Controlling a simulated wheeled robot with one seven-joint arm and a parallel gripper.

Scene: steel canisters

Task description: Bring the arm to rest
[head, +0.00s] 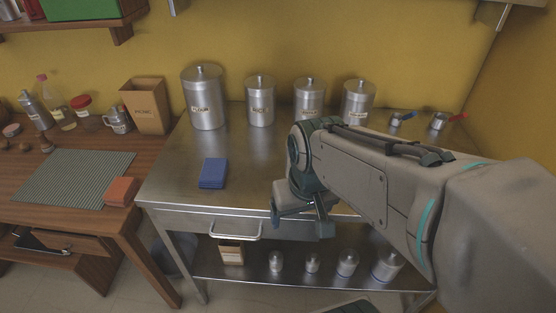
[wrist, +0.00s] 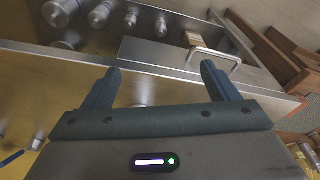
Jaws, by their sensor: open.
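My gripper (head: 297,218) hangs at the front edge of the steel table (head: 165,190), with my arm reaching in from the right. In the wrist view my gripper (wrist: 158,80) has its two fingers apart with nothing held between them. The table's drawer handle (wrist: 215,57) shows beyond the fingers in the wrist view. In the head view this handle (head: 235,236) is left of my gripper. My arm hides part of the table's right side.
Several steel canisters, one labelled flour (head: 205,100), stand along the table's back. A blue folded cloth (head: 212,173) lies left of my gripper. Small canisters (head: 347,263) and a box (head: 231,252) stand on the lower shelf. A wooden table (head: 140,225) adjoins on the left.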

